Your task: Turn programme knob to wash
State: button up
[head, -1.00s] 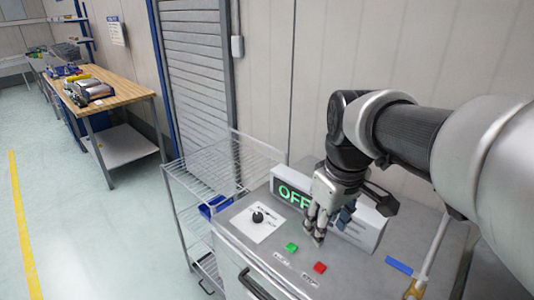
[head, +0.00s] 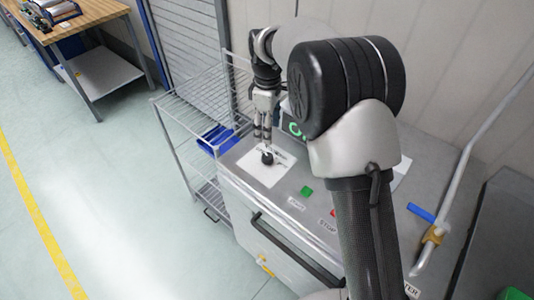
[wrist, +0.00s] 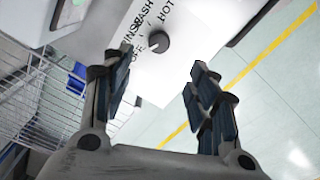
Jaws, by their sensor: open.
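The black round programme knob (head: 267,157) sits on a white label plate (head: 252,166) at the left of the grey machine top. In the wrist view the knob (wrist: 159,41) lies between and beyond my fingertips, with printed words around it including WASH, HOT and OFF. Its exact pointing direction is hard to tell. My gripper (head: 262,136) points down just above and behind the knob in the head view. In the wrist view my gripper (wrist: 160,80) is open and empty, its fingers apart. The green-lit display (head: 296,129) is mostly hidden behind my arm.
A green button (head: 306,191) and a partly hidden red button (head: 334,213) lie right of the plate. A wire rack (head: 188,102) with a blue bin (head: 217,138) stands to the left. A pipe (head: 464,165) rises at the right.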

aim_at(267, 156)
notch_tip(267, 156, down, 12)
jog(key=b, duration=0.3)
jog(key=shift+w+f, duration=0.1)
jog(key=shift+f, duration=0.1)
jog(key=shift+c, duration=0.6)
jog(key=c, duration=1)
